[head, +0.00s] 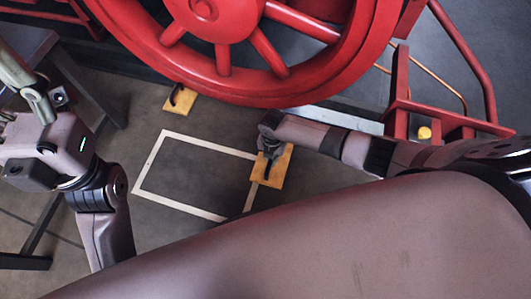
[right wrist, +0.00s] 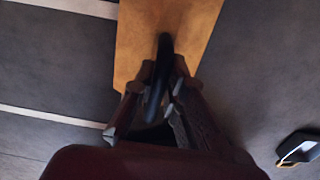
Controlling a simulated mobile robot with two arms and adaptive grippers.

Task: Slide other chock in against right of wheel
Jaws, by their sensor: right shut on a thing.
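The big red wheel (head: 230,85) stands at the top of the head view. One yellow chock (head: 181,98) with a black handle is on the floor by the wheel's lower left. The other yellow chock (head: 273,166) is below the wheel, at the right side of the white floor outline. My right gripper (head: 268,152) is shut on this chock's black handle, which also shows in the right wrist view between the fingers (right wrist: 160,85). The chock's yellow body (right wrist: 165,40) extends ahead of the fingers. My left gripper (head: 8,125) is at the left edge, its fingers mostly hidden.
A white rectangle outline (head: 180,208) is marked on the floor, with bare floor inside. A red frame with steps (head: 440,118) stands at right, with a small yellow knob (head: 424,133). A dark table (head: 40,50) is at left. A dark object (right wrist: 298,150) lies at the wrist view's right.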

